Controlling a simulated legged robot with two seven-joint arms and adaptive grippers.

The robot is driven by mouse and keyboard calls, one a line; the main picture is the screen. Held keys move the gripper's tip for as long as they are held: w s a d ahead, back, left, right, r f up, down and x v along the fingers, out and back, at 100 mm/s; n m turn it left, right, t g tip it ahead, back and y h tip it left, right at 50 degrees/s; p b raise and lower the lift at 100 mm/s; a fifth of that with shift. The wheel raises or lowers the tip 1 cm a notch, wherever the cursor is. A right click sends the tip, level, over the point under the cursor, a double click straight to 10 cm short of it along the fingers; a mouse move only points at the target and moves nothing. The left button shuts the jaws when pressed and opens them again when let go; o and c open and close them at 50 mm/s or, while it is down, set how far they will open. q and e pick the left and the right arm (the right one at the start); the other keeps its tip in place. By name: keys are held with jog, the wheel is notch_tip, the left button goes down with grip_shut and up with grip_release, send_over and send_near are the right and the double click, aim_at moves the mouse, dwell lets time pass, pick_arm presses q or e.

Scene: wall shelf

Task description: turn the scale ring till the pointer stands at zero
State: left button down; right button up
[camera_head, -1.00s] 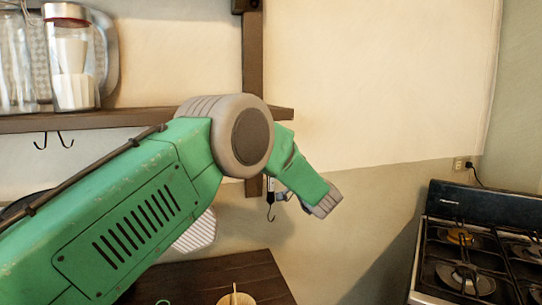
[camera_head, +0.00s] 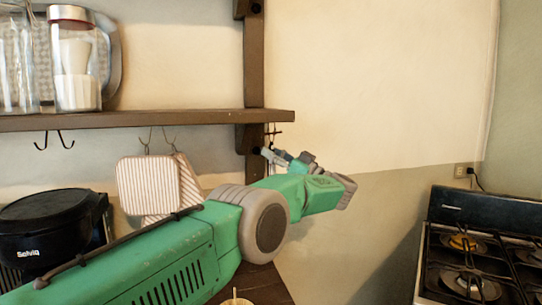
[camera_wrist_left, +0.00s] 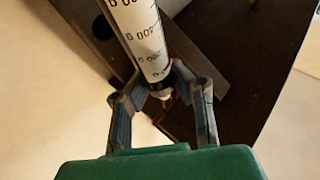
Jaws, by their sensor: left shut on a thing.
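The hanging scale's white tube (camera_wrist_left: 138,35) with black numbers shows in the left wrist view. Its text appears upside down there. At its near end is a dark ring (camera_wrist_left: 160,77), and a small red mark shows beside it. I cannot tell where the pointer stands. My left gripper's fingers (camera_wrist_left: 162,84) are shut on the scale ring from both sides. In the head view my left gripper (camera_head: 270,154) is up by the wall bracket, just under the shelf's right end, and my arm hides most of the scale. My right gripper is not in view.
The brown wall shelf (camera_head: 150,120) with glass jars (camera_head: 75,60) runs just above the gripper. Striped potholders (camera_head: 147,188) hang left of the bracket (camera_head: 252,60). A black appliance (camera_head: 45,225) stands at left, a stove (camera_head: 470,245) at right. The wall between is free.

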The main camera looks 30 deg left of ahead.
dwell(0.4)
pick_arm(q)
jog(key=c, duration=1.6)
grip_release()
jog(key=shift+w, duration=0.1)
jog(key=shift+o, duration=1.3)
jog(key=shift+w+d, duration=0.1)
jog(key=shift+w, duration=0.05)
jog(key=shift+w+f, duration=0.1)
jog(key=shift+r, duration=0.2)
jog(key=shift+t, duration=0.4)
jog(key=shift+m+p, duration=0.3)
